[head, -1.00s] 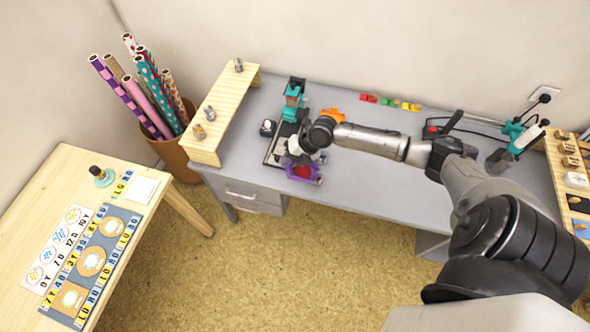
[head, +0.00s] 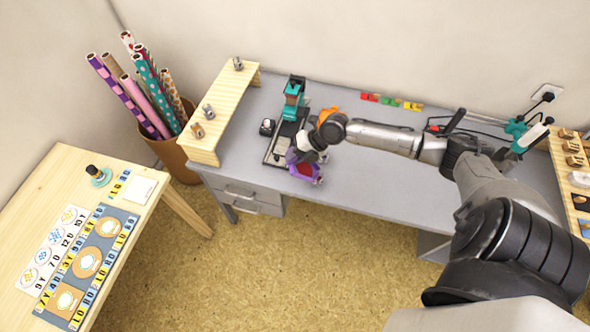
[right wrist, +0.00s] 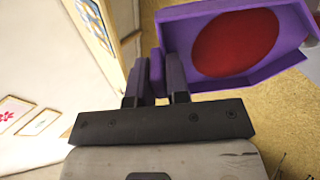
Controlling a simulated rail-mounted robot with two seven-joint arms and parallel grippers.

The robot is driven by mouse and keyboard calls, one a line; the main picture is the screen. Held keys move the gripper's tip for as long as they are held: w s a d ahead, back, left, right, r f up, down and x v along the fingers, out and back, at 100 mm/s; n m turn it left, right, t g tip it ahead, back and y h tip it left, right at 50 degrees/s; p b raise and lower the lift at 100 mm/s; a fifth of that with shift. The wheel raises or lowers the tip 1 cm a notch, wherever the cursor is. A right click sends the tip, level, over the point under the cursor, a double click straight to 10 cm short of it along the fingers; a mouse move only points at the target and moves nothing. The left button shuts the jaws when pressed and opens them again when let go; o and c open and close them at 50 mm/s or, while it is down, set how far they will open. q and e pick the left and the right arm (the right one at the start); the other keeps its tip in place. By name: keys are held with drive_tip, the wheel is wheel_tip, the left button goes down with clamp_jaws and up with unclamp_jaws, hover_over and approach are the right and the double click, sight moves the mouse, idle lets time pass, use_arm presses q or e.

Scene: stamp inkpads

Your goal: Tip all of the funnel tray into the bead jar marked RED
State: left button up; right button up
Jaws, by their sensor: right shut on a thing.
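My right gripper (right wrist: 157,75) is shut on the purple funnel tray (right wrist: 268,79), gripping it by a tab on its side. A round red mass (right wrist: 237,43) lies in the tray; its grain is too small to tell. In the head view the tray (head: 303,170) is over the front part of the grey desk, below my right wrist. A jar marked RED cannot be made out. A small red item (head: 370,97) lies at the back of the desk, its marking unreadable. My left gripper is out of view.
A teal press-like tool (head: 293,92) stands behind the tray, with an orange object (head: 328,114) beside it. A wooden riser (head: 210,134) is at the desk's left. Free desk (head: 390,170) lies to the right. A wooden table (head: 40,190) with cards stands at far left.

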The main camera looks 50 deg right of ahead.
drive_tip(key=shift+r, duration=0.1)
drive_tip(key=shift+s, duration=0.1)
drive_tip(key=shift+s+d+b, duration=0.2)
drive_tip(key=shift+d+b, duration=0.05)
drive_tip(key=shift+b, duration=0.35)
drive_tip(key=shift+s+d+r+t+y, duration=0.1)
drive_tip(key=shift+r+t+y, duration=0.1)
drive_tip(key=shift+t+y, duration=0.15)
drive_tip(key=shift+s+d+b, duration=0.2)
drive_tip(key=shift+b, duration=0.55)
drive_tip(key=shift+s+d+r+t, duration=0.1)
drive_tip(key=shift+d+r+t, duration=0.05)
drive_tip(key=shift+t, duration=0.1)
drive_tip(key=shift+y+b, duration=0.25)
drive_tip(key=shift+b, duration=0.05)
